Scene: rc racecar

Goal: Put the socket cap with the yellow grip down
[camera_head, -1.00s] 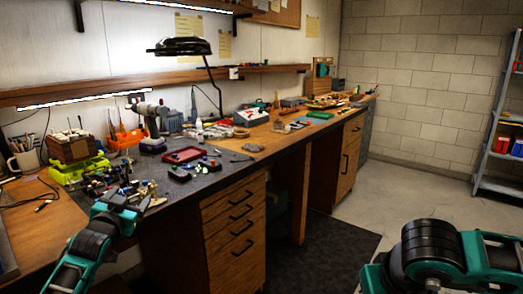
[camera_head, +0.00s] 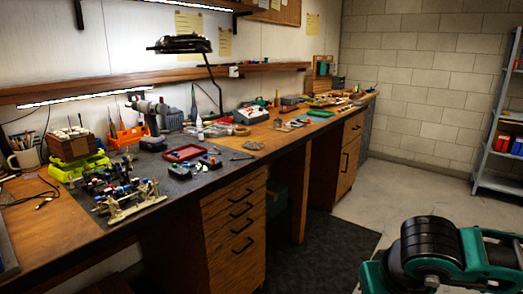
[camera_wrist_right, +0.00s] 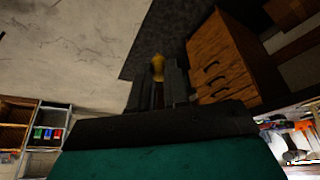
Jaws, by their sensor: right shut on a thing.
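My right gripper (camera_wrist_right: 158,84) shows in the right wrist view with its two dark fingers shut on a tool with a yellow grip (camera_wrist_right: 157,66), which I take to be the socket cap. Only its yellow part shows clearly; the rest is dark between the fingers. Bare floor and the dark mat lie beyond it in that view. In the head view only a part of my right arm shows at the lower right, and the gripper is out of the picture. My left gripper is in neither view.
The partly built car (camera_head: 125,195) stands at the near left of the dark work mat (camera_head: 200,187). A red tray (camera_head: 184,153), a drill (camera_head: 150,115) and a green holder (camera_head: 78,168) stand around it. A drawer unit (camera_head: 235,235) is below the bench.

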